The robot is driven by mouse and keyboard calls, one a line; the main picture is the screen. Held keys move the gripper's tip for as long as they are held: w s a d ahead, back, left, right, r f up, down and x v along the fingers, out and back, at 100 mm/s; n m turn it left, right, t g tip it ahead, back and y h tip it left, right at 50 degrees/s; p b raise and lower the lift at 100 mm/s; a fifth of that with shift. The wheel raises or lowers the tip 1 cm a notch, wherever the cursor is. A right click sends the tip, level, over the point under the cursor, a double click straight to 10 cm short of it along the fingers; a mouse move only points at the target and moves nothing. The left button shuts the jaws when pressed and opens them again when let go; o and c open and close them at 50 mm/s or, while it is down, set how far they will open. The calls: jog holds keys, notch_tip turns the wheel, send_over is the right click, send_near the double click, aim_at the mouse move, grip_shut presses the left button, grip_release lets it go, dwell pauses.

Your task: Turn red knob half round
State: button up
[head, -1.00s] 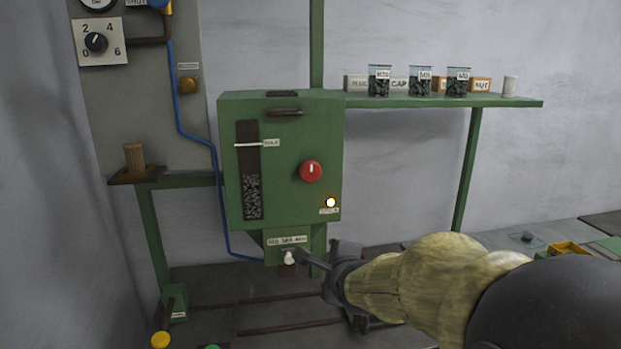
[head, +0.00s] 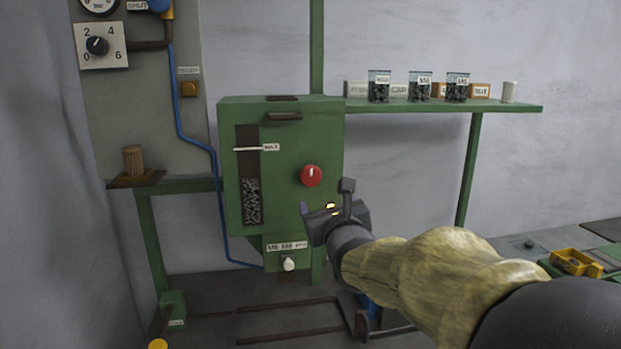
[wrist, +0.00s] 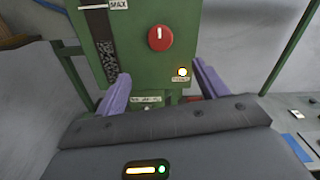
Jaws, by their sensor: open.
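The red knob (head: 311,175) sits on the front of the green machine box (head: 231,160), with a white mark near its top that looks about upright. It also shows in the wrist view (wrist: 159,38), above and between my fingers. My gripper (head: 326,198) is open and empty, a little below the knob and apart from it. In the wrist view my gripper's two purple-grey fingers (wrist: 161,85) stand wide apart.
A white knob (head: 289,264) is under the box. A level window (head: 248,200) is left of the red knob. A green shelf (head: 500,103) with jars extends right. A panel with a dial (head: 97,46) and blue hose (head: 178,100) is left.

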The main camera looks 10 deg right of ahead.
aim_at(311, 177)
jog(key=shift+w+f+b, duration=0.15)
jog(key=shift+b, duration=0.25)
jog(key=w, duration=1.5)
jog(key=shift+w+r, duration=0.25)
jog(key=shift+w, duration=0.15)
jog(key=shift+w+f+p, duration=0.15)
jog(key=shift+w+p, duration=0.2)
jog(key=shift+w, duration=0.35)
jog(key=c, duration=0.9)
